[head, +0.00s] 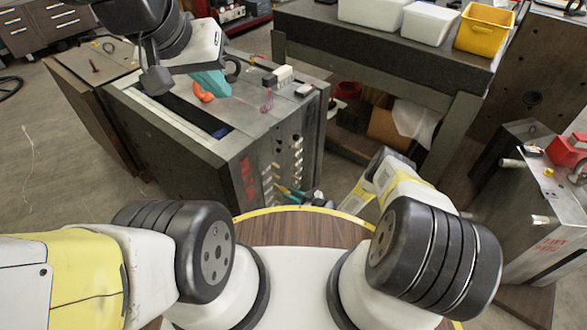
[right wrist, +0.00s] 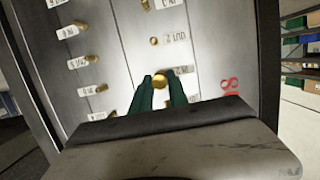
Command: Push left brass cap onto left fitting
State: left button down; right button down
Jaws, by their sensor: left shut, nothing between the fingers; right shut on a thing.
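The mould base (head: 185,150) stands at the centre left, with rows of labelled brass fittings on its front face. In the right wrist view, my right gripper (right wrist: 161,82) is shut on a small round brass cap (right wrist: 159,81) in front of that face. The cap lines up with a column of fittings, beside a small label. The fitting behind it is hidden, and I cannot tell whether they touch. One bare-looking brass fitting (right wrist: 157,41) shows farther up the column. My left gripper (head: 208,84) is shut and empty above the mould's top, its teal fingers together.
An orange object (head: 203,97) lies on the mould top near my left gripper. A dark bench (head: 370,50) with white bins (head: 428,22) and a yellow bin (head: 484,30) stands behind. Another mould base (head: 540,215) stands at the right. Floor is free at the left.

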jog(key=shift+w+a, duration=0.25)
jog(key=shift+a, duration=0.05)
dwell(0.4)
jog(key=shift+w+a, duration=0.2)
jog(key=shift+a, duration=0.1)
jog(key=shift+w+a, duration=0.3)
jog(key=shift+a, duration=0.15)
dwell(0.5)
jog(key=c, duration=0.8)
grip_release()
jog(key=shift+d, duration=0.15)
jog(key=shift+v, duration=3.45)
